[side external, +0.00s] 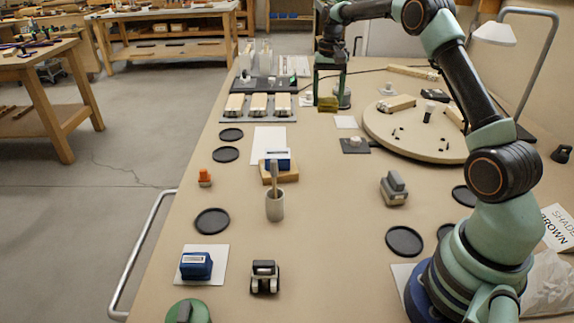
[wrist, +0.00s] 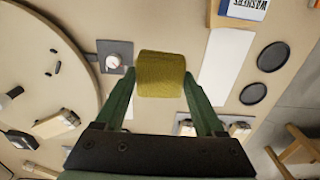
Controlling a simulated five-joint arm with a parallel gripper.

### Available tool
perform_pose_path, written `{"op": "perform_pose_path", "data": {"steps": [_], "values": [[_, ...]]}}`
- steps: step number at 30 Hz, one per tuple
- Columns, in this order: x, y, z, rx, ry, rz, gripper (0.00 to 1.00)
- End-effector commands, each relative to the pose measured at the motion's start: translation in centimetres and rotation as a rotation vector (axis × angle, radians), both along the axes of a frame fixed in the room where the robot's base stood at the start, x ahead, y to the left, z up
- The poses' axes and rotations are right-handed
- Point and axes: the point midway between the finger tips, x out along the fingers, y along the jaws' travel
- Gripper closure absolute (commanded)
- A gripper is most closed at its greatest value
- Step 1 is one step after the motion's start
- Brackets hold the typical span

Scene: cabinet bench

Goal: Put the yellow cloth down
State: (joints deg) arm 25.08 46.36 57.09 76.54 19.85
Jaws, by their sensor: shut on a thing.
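The yellow cloth (wrist: 161,74) is a small, folded-looking block with a woven texture. My gripper (wrist: 160,84) is shut on it, with one green finger at each side. In the side external view the cloth (side external: 328,104) hangs at the tips of my gripper (side external: 328,96), and it appears to be above the bench. A small white card (side external: 345,122) lies on the bench just to the right of and nearer than the cloth in that view. The cloth hides the bench directly behind it in the wrist view.
A dark square plate with a knob (side external: 355,145) lies near the card. A round board (side external: 400,148) with blocks and small parts stands to the right. A white sheet (side external: 269,139) and a rack with several pale blocks (side external: 258,118) lie to the left.

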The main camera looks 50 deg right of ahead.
Motion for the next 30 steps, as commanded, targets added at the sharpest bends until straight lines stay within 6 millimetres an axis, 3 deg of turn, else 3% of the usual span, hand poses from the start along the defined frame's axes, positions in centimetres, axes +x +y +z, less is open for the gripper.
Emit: {"op": "perform_pose_path", "data": {"steps": [6, 12, 20, 30], "values": [[-0.1, 0.1, -5.6, 0.002, 0.005, 0.000, 0.81], [-0.1, 0.1, -9.5, 0.001, 0.003, 0.000, 0.81], [0.0, 0.0, -11.3, 0.000, 0.000, 0.000, 0.81], [0.0, 0.0, -15.2, 0.000, 0.000, -0.001, 0.81]]}}
